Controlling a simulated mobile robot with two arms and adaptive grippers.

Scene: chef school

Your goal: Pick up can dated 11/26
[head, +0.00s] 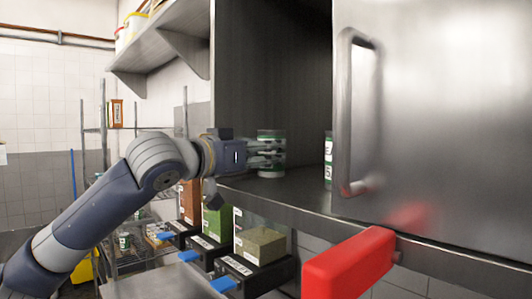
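A can (271,136) with a white and green label stands upright on the floor of the open steel cabinet, near its left side. My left gripper (268,153) reaches in from the left, and its fingers overlap the can in the head view. I cannot tell whether they are closed on it or beside it. A second can (328,160) stands further right, partly hidden by the cabinet door; only part of its lettering shows. No date is readable on either can. My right gripper is out of view.
The steel door (450,110) with its bar handle (350,115) covers the cabinet's right side. A red block-like part (348,264) juts out below the cabinet edge. Below are black bins (250,272) with green and brown boxes. A wall shelf (165,50) hangs upper left.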

